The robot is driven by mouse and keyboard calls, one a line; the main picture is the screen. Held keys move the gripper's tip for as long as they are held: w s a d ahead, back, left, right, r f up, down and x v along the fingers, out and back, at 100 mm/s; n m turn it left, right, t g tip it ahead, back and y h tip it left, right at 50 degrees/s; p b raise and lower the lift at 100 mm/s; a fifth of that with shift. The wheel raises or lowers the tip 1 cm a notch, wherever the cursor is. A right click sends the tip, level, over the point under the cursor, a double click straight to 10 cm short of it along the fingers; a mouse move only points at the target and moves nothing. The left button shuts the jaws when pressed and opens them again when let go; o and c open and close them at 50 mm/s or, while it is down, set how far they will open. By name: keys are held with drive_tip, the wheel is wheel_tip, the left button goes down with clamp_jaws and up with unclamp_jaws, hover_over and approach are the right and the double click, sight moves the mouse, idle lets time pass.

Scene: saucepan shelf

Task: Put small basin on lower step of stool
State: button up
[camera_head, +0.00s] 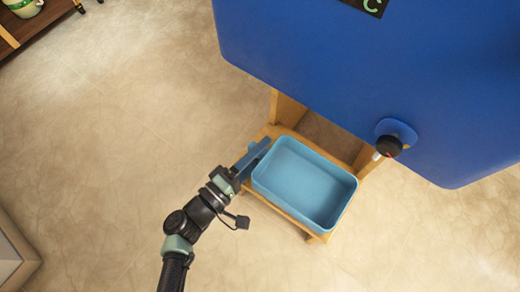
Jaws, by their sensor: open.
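A light blue rectangular basin (300,178) sits on the lower step of a wooden stool (275,134), in the middle of the view. The basin looks upright and empty. The step shows as a narrow wooden strip along the basin's left and front edges. My gripper (259,152) is open beside the basin's upper left corner, close to its rim. I cannot tell whether a finger touches the rim. The stool's upper part is hidden under a large blue surface.
The large blue surface (330,60) covers the upper right and overhangs the stool. A black knob-like part (388,147) is at its lower edge. A wooden shelf with a pot (22,7) is at the upper left. The beige floor (110,130) is clear on the left.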

drive_tip(key=shift+r, duration=0.2)
drive_tip(key=shift+s+a+p, duration=0.2)
drive_tip(key=shift+a+p, duration=0.05)
drive_tip(key=shift+p, duration=0.05)
drive_tip(key=p+v, duration=0.4)
drive_tip(key=v, duration=0.7)
drive_tip(key=shift+s+a, duration=0.15)
